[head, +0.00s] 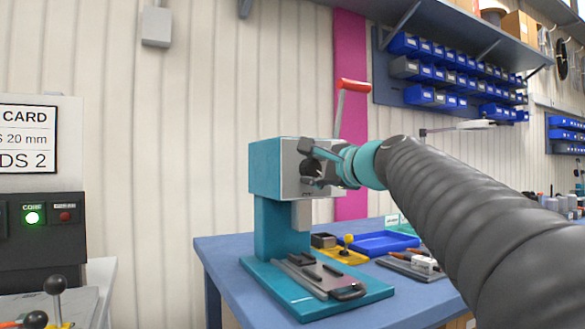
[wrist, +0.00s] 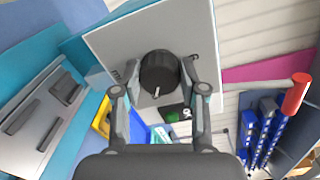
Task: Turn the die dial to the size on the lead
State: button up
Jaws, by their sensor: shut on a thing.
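The die dial (wrist: 158,72) is a black round knob with a pale pointer line, on the grey front plate (wrist: 112,42) of a teal press (head: 268,172). In the wrist view the pointer slants toward the lower edge of the plate. Small marks sit around the knob; they are too small or partly covered to read surely. My gripper (wrist: 161,90) has one finger on each side of the knob and is shut on it. In the head view my gripper (head: 320,168) reaches the plate from the right and partly hides the dial. I cannot make out the lead or its size.
The press has a red-handled lever (head: 353,86) on top and stands on a blue bench (head: 225,255). A yellow tray (head: 345,256) and a blue tray (head: 385,243) lie behind its base. A card (head: 27,140) and a panel with a lit green lamp (head: 32,217) are at left.

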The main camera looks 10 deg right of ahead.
jog(key=o, duration=1.1)
jog(key=shift+o, duration=0.2)
jog(key=v, duration=1.2)
